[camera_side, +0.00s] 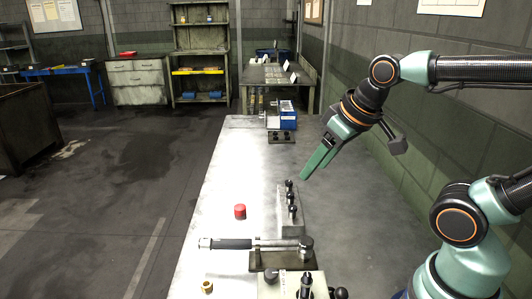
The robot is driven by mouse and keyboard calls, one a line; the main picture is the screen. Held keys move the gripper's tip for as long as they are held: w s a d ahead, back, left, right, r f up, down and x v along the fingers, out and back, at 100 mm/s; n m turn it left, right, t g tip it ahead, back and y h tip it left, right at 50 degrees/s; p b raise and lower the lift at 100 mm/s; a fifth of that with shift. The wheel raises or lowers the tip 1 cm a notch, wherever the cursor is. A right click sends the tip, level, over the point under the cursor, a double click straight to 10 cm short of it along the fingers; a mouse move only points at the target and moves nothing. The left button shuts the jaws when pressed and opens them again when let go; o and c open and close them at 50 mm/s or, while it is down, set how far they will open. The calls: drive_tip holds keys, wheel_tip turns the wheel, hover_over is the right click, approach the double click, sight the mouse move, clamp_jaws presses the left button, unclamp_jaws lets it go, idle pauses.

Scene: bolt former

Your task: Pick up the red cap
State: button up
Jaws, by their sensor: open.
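The red cap (240,211) stands on the bright metal bench top, left of the row of dark pegs. My gripper (303,178) hangs in the air above the right part of the bench, up and to the right of the cap. Its green fingers point down and to the left. It is open and apart from the cap, and I see nothing between the fingers.
A torque wrench (232,244) lies on a holder in front of the cap. Dark pegs (291,199) stand on a strip to its right. A brass nut (207,287) sits near the front left. A blue box (284,120) stands at the far end. The bench left of the cap is clear.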

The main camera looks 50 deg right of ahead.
drive_tip(key=shift+o, duration=1.4)
drive_tip(key=n+g, duration=0.6)
drive_tip(key=n, duration=0.7)
hover_over(240, 207)
wheel_tip(240, 207, down, 13)
drive_tip(key=shift+n, duration=0.3)
wheel_tip(240, 207, down, 12)
drive_tip(key=shift+r, duration=0.1)
